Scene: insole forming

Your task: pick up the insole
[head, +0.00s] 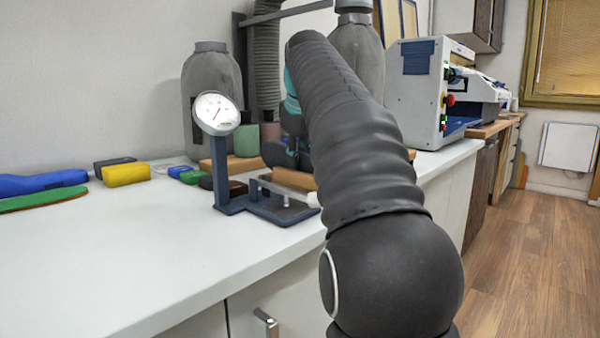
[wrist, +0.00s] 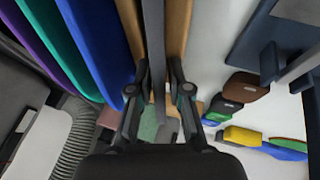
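A flat green piece with an orange-red edge (head: 42,200), shaped like an insole, lies on the counter at the far left of the head view. It shows small in the wrist view (wrist: 288,144). In the wrist view my gripper (wrist: 159,72) is open. A thin dark grey upright strip (wrist: 158,55) runs between its fingers, with gaps visible on both sides. I cannot tell whether this strip is an insole seen edge-on. Brown pieces (wrist: 181,25) stand close behind the fingers. In the head view my arm hides most of the gripper area.
A dial gauge on a stand (head: 217,113) stands on the white counter (head: 130,265). Blue, teal and purple sheets (wrist: 92,45) stand left of the fingers. A grey machine (head: 415,92) stands at the right.

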